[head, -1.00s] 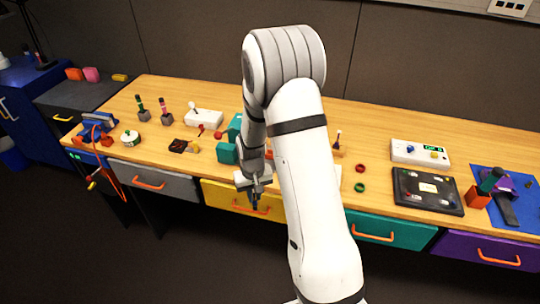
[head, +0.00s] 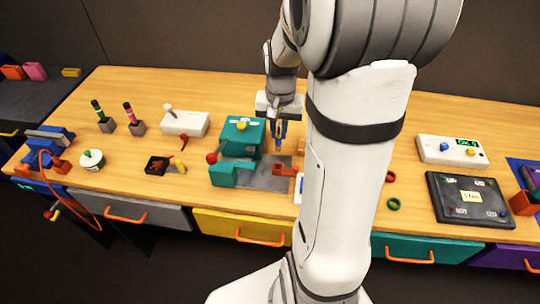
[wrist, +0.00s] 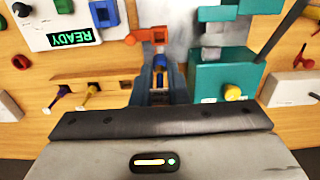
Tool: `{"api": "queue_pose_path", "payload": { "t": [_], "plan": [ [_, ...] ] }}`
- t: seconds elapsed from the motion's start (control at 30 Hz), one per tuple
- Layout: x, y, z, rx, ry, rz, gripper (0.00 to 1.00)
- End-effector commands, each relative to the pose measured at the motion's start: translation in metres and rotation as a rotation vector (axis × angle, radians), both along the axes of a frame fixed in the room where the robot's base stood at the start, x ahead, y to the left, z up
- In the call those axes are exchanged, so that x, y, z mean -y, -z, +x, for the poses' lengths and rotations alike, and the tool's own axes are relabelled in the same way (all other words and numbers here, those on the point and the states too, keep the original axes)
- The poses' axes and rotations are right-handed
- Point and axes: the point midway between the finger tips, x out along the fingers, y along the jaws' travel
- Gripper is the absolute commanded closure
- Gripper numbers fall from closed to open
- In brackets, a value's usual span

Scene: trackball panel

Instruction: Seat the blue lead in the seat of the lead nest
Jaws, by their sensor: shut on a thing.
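My gripper (head: 278,144) is over the bench, just right of the teal fixture, fingers pointing down. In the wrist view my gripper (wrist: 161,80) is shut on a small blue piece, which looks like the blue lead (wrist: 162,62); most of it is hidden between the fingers. An orange block (wrist: 148,36) lies just beyond the fingertips and also shows in the head view (head: 284,170). A white panel with a READY display (wrist: 62,42) and coloured sockets is at upper left in the wrist view. I cannot tell for sure which part is the lead nest.
The teal fixture (head: 243,137) with its red-knobbed lever and grey plate stands close left of my gripper. A wooden rack (wrist: 105,80) with a yellow and a purple peg lies left of the fingers. My arm hides much of the bench's middle.

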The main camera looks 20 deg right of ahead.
Motion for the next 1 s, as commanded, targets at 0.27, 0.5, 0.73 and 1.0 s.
{"api": "queue_pose_path", "payload": {
  "t": [0.27, 0.5, 0.73, 1.0],
  "plan": [
    [0.003, 0.039, -0.005, -0.007, 0.02, 0.002, 1.0],
    [0.004, 0.066, -0.005, -0.005, 0.021, 0.002, 1.0],
    [0.004, 0.095, -0.005, -0.004, 0.021, 0.001, 1.0],
    [0.005, 0.098, -0.004, 0.0, 0.022, 0.0, 1.0]
  ]
}}
